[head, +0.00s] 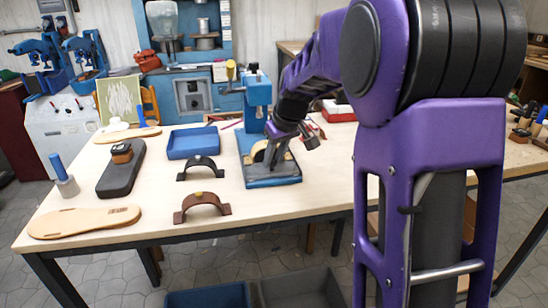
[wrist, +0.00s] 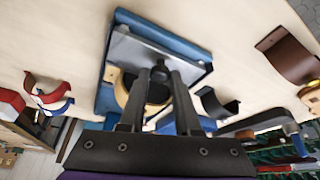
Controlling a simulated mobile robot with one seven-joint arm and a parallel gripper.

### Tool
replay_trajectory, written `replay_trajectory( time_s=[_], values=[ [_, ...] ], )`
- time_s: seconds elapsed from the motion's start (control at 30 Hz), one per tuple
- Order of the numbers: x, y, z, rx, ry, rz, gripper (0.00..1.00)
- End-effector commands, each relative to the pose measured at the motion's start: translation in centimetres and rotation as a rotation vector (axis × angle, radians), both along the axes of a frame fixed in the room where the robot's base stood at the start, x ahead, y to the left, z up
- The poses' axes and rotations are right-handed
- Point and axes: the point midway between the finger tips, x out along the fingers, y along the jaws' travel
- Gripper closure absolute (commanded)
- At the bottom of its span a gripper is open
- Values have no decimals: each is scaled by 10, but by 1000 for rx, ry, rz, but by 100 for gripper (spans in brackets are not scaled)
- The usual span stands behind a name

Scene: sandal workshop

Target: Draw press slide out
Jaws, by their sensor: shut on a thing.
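The blue press (head: 257,100) stands on the table, with its base (head: 272,183) toward the front edge. The press slide, a grey plate (wrist: 133,46), lies over the blue base in the wrist view. A yellow ring-shaped part (wrist: 122,95) with a dark middle is on it, partly hidden by my fingers. My gripper (head: 268,162) reaches down in front of the press column. In the wrist view my gripper (wrist: 163,72) has its fingertips close together over the slide, shut on it. The exact part gripped is hidden between the fingers.
A blue tray (head: 193,141), black strap (head: 200,166) and brown strap (head: 201,207) lie left of the press. A tan sole (head: 85,221) and a dark sole (head: 121,172) lie farther left. Crates (head: 208,298) stand below the table. Bare tabletop lies before the press.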

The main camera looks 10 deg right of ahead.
Motion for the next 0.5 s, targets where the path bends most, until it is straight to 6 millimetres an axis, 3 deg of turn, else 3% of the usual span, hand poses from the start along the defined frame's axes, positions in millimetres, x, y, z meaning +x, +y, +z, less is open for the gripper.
replay_trajectory(
  time_s=[0.07, 0.1, 0.23, 0.5],
  values=[
    [-4, 0, -2, 1, 13, 1, 100],
    [-4, 0, -2, 1, 13, 1, 65],
    [-3, 0, -2, 0, 12, 2, 41],
    [-2, 0, -1, 1, 8, 2, 38]
  ],
)
